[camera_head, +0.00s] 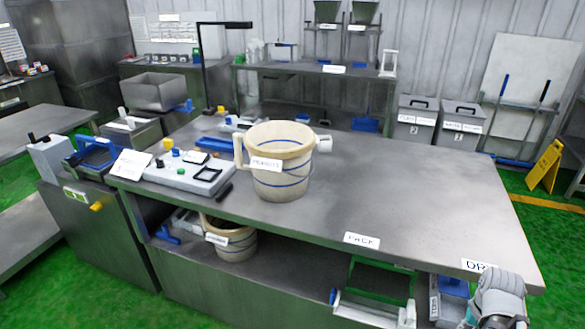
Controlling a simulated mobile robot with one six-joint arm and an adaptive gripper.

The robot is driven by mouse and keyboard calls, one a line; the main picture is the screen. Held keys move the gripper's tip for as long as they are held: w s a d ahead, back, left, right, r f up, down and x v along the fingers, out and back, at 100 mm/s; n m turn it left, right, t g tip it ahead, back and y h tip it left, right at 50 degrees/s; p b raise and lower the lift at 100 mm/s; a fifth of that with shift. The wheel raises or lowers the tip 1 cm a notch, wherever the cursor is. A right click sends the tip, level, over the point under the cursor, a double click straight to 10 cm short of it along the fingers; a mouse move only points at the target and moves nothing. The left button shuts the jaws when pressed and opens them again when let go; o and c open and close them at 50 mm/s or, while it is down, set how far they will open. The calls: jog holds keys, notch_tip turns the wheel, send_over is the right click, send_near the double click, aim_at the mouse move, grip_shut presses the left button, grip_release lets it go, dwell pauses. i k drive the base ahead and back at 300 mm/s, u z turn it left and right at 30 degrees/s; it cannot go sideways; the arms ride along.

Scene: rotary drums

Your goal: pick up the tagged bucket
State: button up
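A cream bucket (283,185) with blue bands stands upright on the grey metal table (400,190). It has a handle on its left side, a stub on its right side, and a white tag (266,164) with lettering too small to read surely. A second cream bucket (236,248), also with a white tag (216,239), stands on the shelf below, partly hidden by the tabletop. Part of my arm shows at the bottom right corner, well apart from both buckets. No gripper fingers are in view.
A control panel (185,178) with coloured knobs lies left of the upper bucket. A dark post (202,70) rises behind it. The tabletop to the bucket's right is clear. Grey bins (416,125) and a yellow floor sign (545,167) stand beyond. Green floor surrounds the table.

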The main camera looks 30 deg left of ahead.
aim_at(280, 155)
jog(key=z, duration=0.65)
jog(key=k, duration=1.15)
jog(key=u, duration=1.15)
jog(key=i, duration=0.55)
